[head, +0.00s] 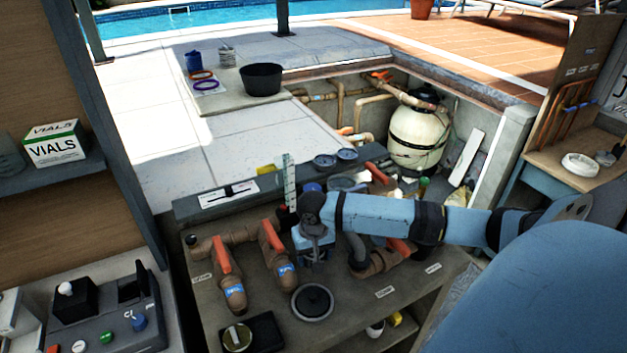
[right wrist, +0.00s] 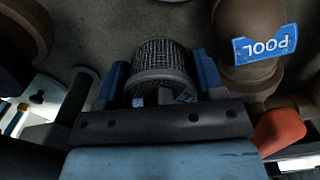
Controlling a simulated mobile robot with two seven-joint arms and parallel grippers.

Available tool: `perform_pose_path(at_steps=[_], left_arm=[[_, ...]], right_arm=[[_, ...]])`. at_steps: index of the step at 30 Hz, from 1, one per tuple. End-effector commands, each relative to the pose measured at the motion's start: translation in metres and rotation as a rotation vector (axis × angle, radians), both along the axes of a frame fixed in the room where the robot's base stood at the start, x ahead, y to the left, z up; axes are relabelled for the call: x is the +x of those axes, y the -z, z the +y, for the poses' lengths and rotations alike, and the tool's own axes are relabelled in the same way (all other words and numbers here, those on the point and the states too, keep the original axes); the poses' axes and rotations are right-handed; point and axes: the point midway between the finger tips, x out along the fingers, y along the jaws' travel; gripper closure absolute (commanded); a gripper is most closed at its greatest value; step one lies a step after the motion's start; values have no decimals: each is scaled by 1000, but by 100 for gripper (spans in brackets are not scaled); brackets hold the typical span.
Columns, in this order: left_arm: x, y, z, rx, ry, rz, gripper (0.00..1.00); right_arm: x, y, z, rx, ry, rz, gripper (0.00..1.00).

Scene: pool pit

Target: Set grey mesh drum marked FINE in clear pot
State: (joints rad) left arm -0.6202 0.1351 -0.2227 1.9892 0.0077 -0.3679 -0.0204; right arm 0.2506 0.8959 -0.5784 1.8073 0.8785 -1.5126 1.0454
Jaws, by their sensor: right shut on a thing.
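The grey mesh drum (right wrist: 160,66) sits between the two blue fingers of my right gripper (right wrist: 162,82) in the right wrist view. The gripper is shut on it. A small blue patch shows on the drum's near end, but I cannot read any mark. In the head view my right gripper (head: 313,247) points down over the brown bench, and it hides most of the drum. I cannot pick out the clear pot for certain in either view. My left gripper is not in view.
Brown pipes with orange-handled valves (head: 273,250) stand left of the gripper, and more pipework (head: 375,258) stands to its right. A dark round lid with a knob (head: 313,301) lies in front. A black square holder (head: 252,335) sits at the bench's front.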

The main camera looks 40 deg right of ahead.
Motion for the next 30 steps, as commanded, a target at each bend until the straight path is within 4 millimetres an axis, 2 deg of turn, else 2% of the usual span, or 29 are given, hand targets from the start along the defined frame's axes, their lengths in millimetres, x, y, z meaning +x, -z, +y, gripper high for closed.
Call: perform_pose_path(at_steps=[10,21,22,23,30], left_arm=[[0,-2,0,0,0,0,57],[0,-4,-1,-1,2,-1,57],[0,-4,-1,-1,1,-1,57],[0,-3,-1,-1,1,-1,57],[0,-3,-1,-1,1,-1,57]], right_arm=[[-1,42,0,1,0,2,61],[0,45,0,0,0,1,61],[0,46,0,0,0,1,33],[0,46,0,0,0,0,27],[0,46,0,0,0,0,27]])
